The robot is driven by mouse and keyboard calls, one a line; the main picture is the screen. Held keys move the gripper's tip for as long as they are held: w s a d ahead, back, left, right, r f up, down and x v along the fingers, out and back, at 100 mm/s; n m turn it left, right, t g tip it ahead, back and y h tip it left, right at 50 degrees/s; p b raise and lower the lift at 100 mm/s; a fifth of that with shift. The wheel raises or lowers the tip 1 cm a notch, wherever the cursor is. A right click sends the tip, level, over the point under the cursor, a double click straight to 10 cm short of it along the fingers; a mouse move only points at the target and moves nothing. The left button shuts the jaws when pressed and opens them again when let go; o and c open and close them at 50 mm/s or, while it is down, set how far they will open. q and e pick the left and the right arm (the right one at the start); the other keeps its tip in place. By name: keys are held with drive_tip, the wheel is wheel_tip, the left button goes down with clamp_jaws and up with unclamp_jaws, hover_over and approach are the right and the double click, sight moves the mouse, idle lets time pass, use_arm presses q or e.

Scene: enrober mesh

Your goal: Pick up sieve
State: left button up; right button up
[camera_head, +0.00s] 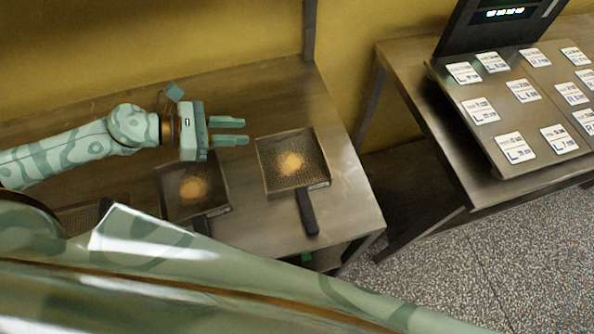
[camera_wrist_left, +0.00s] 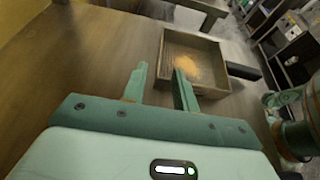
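A square mesh sieve (camera_head: 290,188) with a heap of orange-brown crumbs and a dark handle (camera_head: 307,212) lies on the steel table. A second similar sieve (camera_head: 214,206) lies to its left, partly below my left gripper. My left gripper (camera_head: 246,131) is open and empty, its two fingers apart and pointing right toward the right sieve's far left corner. In the left wrist view, a sieve (camera_wrist_left: 208,87) with crumbs lies just beyond the fingertips (camera_wrist_left: 160,68), its handle (camera_wrist_left: 243,71) to the right. My right gripper is not in view.
Part of another dark tray or sieve (camera_head: 80,217) shows at the far left, mostly hidden by my body. The steel table (camera_head: 345,200) is clear right of the right sieve. Another table (camera_head: 460,170) at right holds a panel of labelled cards (camera_head: 521,91) and a dark display (camera_head: 497,20).

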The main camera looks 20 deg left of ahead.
sight(274, 135)
use_arm(q)
drive_tip(key=x, duration=0.3)
drive_tip(key=shift+w+d, duration=0.25)
drive_tip(key=shift+d, duration=0.05)
drive_tip(key=x, duration=0.5)
drive_tip(key=shift+d+f+p, duration=0.2)
drive_tip(key=shift+f+p, duration=0.15)
drive_tip(key=shift+f, duration=0.1)
clamp_jaws()
